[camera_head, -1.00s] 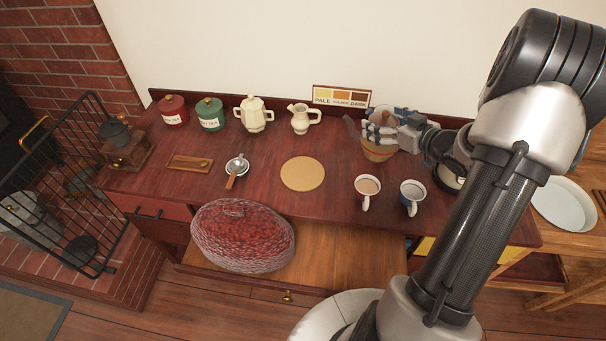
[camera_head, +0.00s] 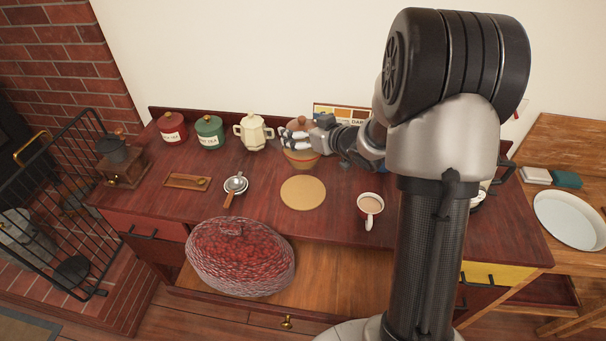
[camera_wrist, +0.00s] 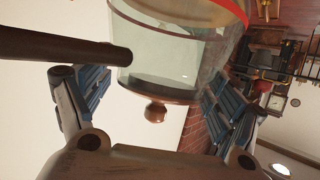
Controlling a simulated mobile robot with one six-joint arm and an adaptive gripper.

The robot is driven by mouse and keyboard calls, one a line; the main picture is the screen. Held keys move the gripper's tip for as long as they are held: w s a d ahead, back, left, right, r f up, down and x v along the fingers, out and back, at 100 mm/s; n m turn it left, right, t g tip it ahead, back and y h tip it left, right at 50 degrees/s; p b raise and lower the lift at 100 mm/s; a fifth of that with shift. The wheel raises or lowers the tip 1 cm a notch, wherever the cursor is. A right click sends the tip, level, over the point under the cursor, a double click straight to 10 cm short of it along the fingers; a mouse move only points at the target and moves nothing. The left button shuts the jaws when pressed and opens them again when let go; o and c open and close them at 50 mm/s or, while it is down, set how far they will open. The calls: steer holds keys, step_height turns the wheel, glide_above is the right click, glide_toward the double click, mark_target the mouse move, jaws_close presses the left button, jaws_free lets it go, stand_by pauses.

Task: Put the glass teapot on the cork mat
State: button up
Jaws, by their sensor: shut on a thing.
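The glass teapot (camera_head: 301,161) is in my gripper (camera_head: 299,138), just behind the cork mat in the head view; I cannot tell its exact height above the wood. Amber tea shows in its lower part. In the wrist view its clear glass body (camera_wrist: 165,50) and brown knob (camera_wrist: 155,112) lie between the two blue-padded fingers, and a dark rod, perhaps its handle, crosses at left. The round tan cork mat (camera_head: 303,193) lies flat and bare on the dark red counter.
A cream pot (camera_head: 253,132), green tin (camera_head: 209,132) and red tin (camera_head: 172,127) stand at the back left. A strainer (camera_head: 236,184) lies left of the mat and a filled cup (camera_head: 370,206) stands right of it. My arm hides the counter's right part.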

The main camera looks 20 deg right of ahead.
step_height(320, 180, down, 14)
steer(key=b, duration=0.4)
steer(key=shift+r, duration=0.25)
steer(key=shift+f, duration=0.1)
steer(key=o, duration=2)
steer(key=shift+f, duration=0.15)
steer(key=shift+c, duration=0.2)
